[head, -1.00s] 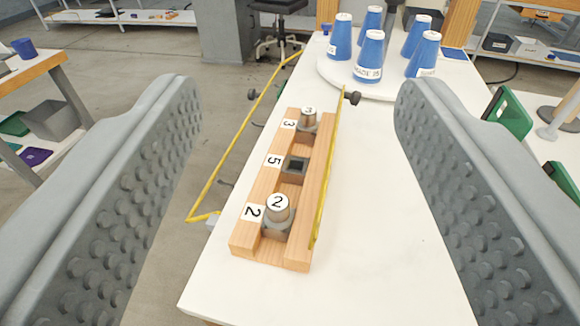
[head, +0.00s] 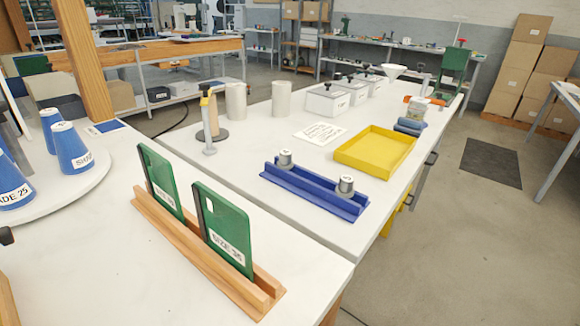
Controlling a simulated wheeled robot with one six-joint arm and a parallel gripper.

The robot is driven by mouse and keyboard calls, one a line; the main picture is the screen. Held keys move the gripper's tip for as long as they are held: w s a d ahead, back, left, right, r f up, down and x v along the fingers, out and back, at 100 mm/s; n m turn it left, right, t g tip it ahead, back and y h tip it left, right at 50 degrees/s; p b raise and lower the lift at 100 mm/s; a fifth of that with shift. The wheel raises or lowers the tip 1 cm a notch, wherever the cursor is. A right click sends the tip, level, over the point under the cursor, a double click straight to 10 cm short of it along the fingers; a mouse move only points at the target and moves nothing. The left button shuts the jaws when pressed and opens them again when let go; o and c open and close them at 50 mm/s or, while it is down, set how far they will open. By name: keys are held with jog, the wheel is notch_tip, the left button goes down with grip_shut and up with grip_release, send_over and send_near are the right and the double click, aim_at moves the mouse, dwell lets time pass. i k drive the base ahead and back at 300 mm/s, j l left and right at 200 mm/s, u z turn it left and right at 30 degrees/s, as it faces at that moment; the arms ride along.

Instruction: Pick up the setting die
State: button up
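Two short grey metal cylinders with labelled tops stand upright in a blue rack (head: 312,190) on the white table. The left cylinder (head: 286,160) is near the rack's far end and the right cylinder (head: 346,186) near its other end. Their labels are too small to read, and I cannot tell whether either is the setting die. The wooden block with numbered metal pieces from the earlier picture is out of view, except perhaps a wooden edge at the lower left. My gripper's fingers do not show.
Green plates (head: 222,228) stand upright in a wooden holder (head: 200,262) on the near table. Blue cones (head: 72,150) are on a round white board at left. A yellow tray (head: 376,150), white boxes (head: 328,100) and white cylinders (head: 281,98) share the far table.

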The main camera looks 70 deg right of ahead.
aim_at(346, 190)
jog(key=z, duration=1.8)
jog(key=k+l+u, duration=0.15)
jog(key=l, duration=0.15)
